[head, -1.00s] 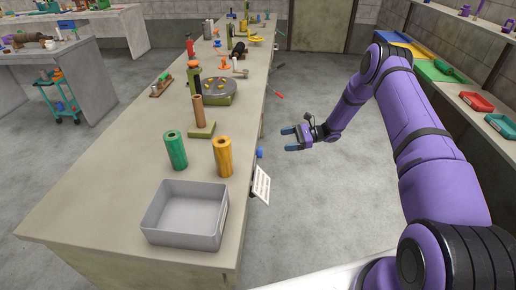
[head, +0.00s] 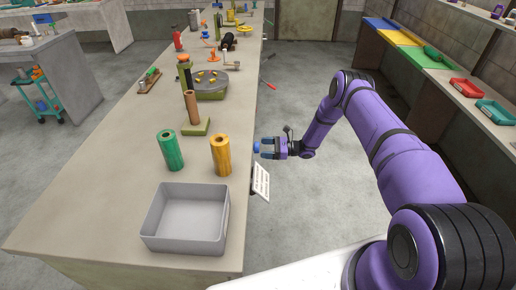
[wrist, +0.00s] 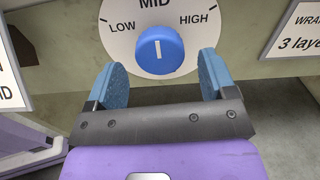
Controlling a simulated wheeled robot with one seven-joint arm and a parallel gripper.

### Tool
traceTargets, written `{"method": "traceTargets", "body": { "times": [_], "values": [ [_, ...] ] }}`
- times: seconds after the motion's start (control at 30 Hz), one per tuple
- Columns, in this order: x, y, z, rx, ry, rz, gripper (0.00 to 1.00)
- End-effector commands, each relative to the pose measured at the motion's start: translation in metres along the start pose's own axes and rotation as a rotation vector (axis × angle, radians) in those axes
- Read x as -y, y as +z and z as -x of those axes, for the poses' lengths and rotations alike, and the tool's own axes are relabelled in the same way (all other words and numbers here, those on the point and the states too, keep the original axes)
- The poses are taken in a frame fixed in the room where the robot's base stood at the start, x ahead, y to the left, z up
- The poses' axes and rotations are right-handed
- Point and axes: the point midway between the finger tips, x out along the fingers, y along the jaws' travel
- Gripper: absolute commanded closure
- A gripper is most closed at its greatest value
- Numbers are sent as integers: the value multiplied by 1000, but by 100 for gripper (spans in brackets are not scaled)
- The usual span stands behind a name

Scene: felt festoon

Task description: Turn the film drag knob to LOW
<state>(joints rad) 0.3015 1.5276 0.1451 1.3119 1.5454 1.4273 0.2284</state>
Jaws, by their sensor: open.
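The film drag knob (wrist: 160,50) is a round blue knob on a white dial (wrist: 118,38) on the bench's side. Its white pointer line stands upright, toward MID. LOW is marked at the dial's upper left and HIGH at its upper right. In the head view my gripper (head: 268,149) reaches the bench's right side, and the knob is mostly hidden there by its blue fingers. In the wrist view my gripper (wrist: 164,84) is open, one finger on each side of the knob's lower part, with gaps between the fingers and the knob.
A white card (head: 260,181) hangs from the bench edge near my gripper; a printed sign (wrist: 295,32) is right of the dial. The bench (head: 120,205) carries a grey bin (head: 187,242), a green roll (head: 171,150) and a yellow roll (head: 221,155). The aisle floor is clear.

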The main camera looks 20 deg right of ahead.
Motion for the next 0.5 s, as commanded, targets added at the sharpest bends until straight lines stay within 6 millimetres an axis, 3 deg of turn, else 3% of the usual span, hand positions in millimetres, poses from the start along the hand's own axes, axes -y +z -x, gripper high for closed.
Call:
{"method": "traceTargets", "body": {
  "times": [0.2, 0.5],
  "values": [
    [0, 0, -27, -1, 0, 0, 23],
    [0, 0, -35, -1, 0, 0, 23]
  ]
}}
